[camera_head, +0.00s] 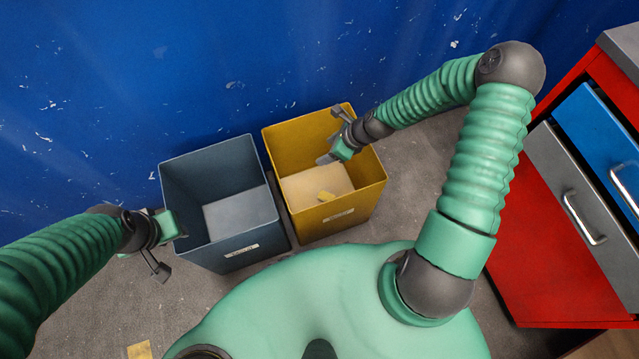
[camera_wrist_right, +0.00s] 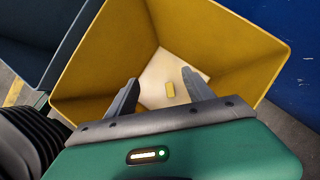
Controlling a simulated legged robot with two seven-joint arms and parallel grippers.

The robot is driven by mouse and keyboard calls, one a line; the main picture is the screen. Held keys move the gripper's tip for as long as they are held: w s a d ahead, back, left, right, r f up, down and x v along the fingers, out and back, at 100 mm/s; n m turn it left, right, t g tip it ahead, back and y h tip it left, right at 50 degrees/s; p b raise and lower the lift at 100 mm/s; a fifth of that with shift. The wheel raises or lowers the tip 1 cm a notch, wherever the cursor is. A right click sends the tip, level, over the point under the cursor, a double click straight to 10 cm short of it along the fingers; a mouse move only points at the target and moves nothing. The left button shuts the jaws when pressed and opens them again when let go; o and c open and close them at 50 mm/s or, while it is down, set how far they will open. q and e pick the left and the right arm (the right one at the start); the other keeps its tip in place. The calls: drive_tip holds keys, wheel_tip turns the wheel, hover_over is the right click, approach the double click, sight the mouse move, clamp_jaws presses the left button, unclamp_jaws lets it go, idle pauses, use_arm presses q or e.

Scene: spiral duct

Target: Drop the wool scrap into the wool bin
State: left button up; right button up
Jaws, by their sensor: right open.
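A yellow bin (camera_head: 366,195) stands open on the floor in the head view, and it fills much of the right wrist view (camera_wrist_right: 215,45). The print on the bin's label is too small to read.
A grey-blue bin (camera_head: 253,245) with a pale bottom stands left of the yellow bin, close beside it. A blue wall (camera_head: 200,70) rises behind both. A red cabinet (camera_head: 540,240) with grey and blue drawers stands at the right. A yellow patch (camera_head: 140,350) shows on the floor.

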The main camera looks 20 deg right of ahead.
drive_tip(key=p+v, duration=0.8)
drive_tip(key=v, duration=0.8)
drive_tip(key=shift+s+r, duration=0.15)
drive_tip(key=shift+r, duration=0.15)
drive_tip(key=shift+d, duration=0.15)
